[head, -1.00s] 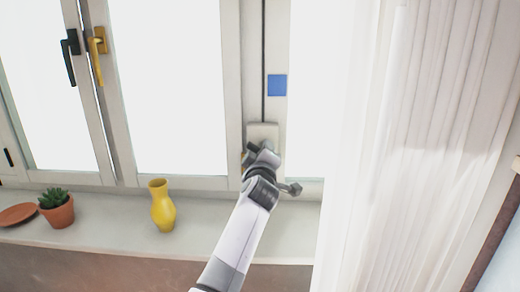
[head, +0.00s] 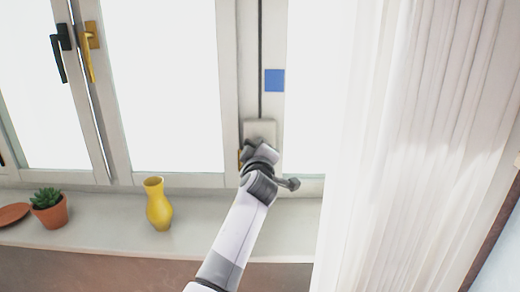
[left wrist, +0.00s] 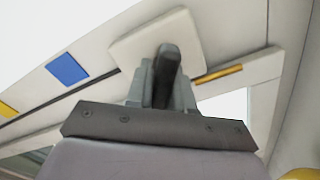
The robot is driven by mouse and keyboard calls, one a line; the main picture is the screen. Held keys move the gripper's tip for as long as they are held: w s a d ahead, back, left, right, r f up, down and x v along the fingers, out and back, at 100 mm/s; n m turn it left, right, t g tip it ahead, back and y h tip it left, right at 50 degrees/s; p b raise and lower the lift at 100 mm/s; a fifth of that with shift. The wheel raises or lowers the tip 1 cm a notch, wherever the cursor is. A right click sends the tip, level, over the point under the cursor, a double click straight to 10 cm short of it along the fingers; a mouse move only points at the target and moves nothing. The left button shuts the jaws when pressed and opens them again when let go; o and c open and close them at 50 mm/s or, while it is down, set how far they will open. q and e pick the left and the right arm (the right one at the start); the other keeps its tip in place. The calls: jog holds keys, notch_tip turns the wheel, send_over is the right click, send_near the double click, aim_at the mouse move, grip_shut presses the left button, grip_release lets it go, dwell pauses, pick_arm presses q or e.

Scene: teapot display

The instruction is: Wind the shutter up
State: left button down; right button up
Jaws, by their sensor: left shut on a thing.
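A pale winder box (head: 260,129) sits low on the window post, below a thin dark vertical line (head: 261,60). It also shows in the left wrist view as a cream plate (left wrist: 150,40). My left gripper (head: 258,150) is in front of the box in the head view and hides its lower part. In the left wrist view my left gripper (left wrist: 162,88) is shut on a dark crank handle (left wrist: 167,62) standing out from the box. The shutter itself cannot be made out; the panes are bright white. My right gripper is not in view.
A blue square (head: 274,80) is on the post above the box. A yellow vase (head: 159,205) and a potted succulent (head: 49,210) stand on the sill, left of my arm. A white curtain (head: 425,140) hangs at the right. Black (head: 59,52) and yellow (head: 90,50) window handles are at the left.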

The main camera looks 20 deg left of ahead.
pick_arm(q)
jog(key=m+b, duration=0.1)
jog(key=m, duration=0.1)
jog(key=shift+f+m, duration=0.1)
jog(key=shift+m, duration=0.3)
jog(key=shift+m+b, duration=0.5)
jog(key=shift+m, duration=0.4)
jog(key=m, duration=0.5)
jog(key=shift+a, duration=0.1)
jog(key=m, duration=0.3)
jog(key=m+p, duration=0.1)
jog(key=m, duration=0.1)
jog(key=shift+r+m, duration=0.2)
jog(key=shift+m, duration=0.2)
jog(key=m+p, duration=0.2)
jog(key=m, duration=0.2)
jog(key=shift+a+r+m, duration=0.1)
jog(key=shift+m, duration=0.2)
jog(key=m+p, duration=0.2)
jog(key=m, duration=0.2)
jog(key=shift+m, duration=0.3)
jog(key=m+p, duration=0.3)
jog(key=m, duration=0.2)
jog(key=shift+r, duration=0.1)
jog(key=shift+m+p, duration=0.65)
jog(key=shift+m, duration=1.35)
